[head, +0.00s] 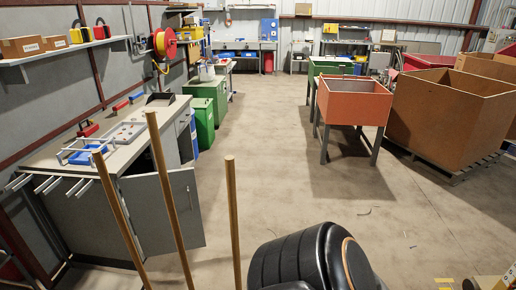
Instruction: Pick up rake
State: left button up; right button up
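Three long wooden poles stand in the left foreground of the head view: a left one (118,208), a middle one (167,195) and a right one (232,222). They look like tool handles. Their lower ends are cut off by the bottom edge of the picture, so no rake head shows and I cannot tell which pole, if any, is the rake's. The left and middle poles lean, with their tops to the left; the right one is nearly upright. Neither of my grippers is in view.
A workbench (75,172) with an open cabinet door (166,212) stands behind the poles. A black, rounded ribbed shape (312,258) fills the bottom middle; I cannot tell what it is. An orange bin (354,103) and brown crates (440,108) stand right. The middle floor is mostly clear.

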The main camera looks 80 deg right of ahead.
aim_at(230, 166)
jog(key=z, duration=0.85)
jog(key=k+z, duration=0.1)
jog(key=z, duration=0.35)
jog(key=j+z, duration=0.1)
jog(key=z, duration=0.75)
jog(key=k+l, duration=0.05)
